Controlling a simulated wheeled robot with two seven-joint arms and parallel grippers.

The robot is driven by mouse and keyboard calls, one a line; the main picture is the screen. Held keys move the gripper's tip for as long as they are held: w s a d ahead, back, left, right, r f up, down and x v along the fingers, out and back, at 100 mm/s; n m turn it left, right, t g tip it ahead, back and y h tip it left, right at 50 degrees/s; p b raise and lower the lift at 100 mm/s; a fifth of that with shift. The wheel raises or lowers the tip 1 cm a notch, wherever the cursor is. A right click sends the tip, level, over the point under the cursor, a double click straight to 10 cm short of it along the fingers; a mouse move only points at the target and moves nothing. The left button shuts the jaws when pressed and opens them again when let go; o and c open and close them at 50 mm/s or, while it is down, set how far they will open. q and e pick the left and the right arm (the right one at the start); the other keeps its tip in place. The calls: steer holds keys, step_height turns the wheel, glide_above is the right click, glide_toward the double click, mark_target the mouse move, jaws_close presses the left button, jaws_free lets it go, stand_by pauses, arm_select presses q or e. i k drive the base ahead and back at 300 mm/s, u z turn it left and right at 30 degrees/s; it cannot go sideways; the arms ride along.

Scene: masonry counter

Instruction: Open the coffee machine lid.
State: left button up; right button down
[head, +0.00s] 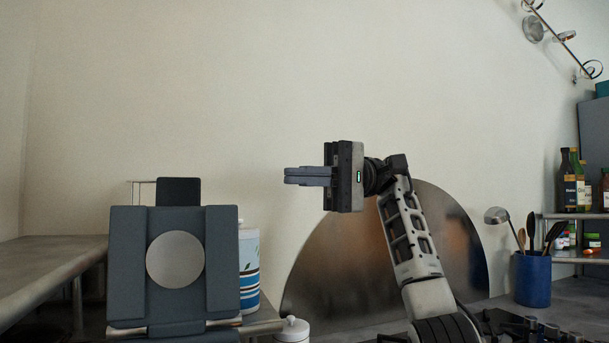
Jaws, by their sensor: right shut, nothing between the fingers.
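A slate-blue appliance with a round silver disc on its front, which looks like the coffee machine (128,270), stands at the lower left. A dark block (179,191) rises from its top; I cannot tell whether this is the lid or whether the lid is open. My right gripper (290,176) is raised in the middle of the view, its fingers shut, empty and pointing left. It appears up and to the right of the machine, touching nothing. My left gripper is not in view.
A striped white canister (249,272) stands right beside the machine, with a small white lidded jar (292,331) nearby. A rounded metal panel (325,262) leans behind my right arm. A blue utensil pot (532,280) and bottles (568,180) are at the right.

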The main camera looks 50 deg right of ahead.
mark_target(176, 259)
steer(key=k, duration=1.5)
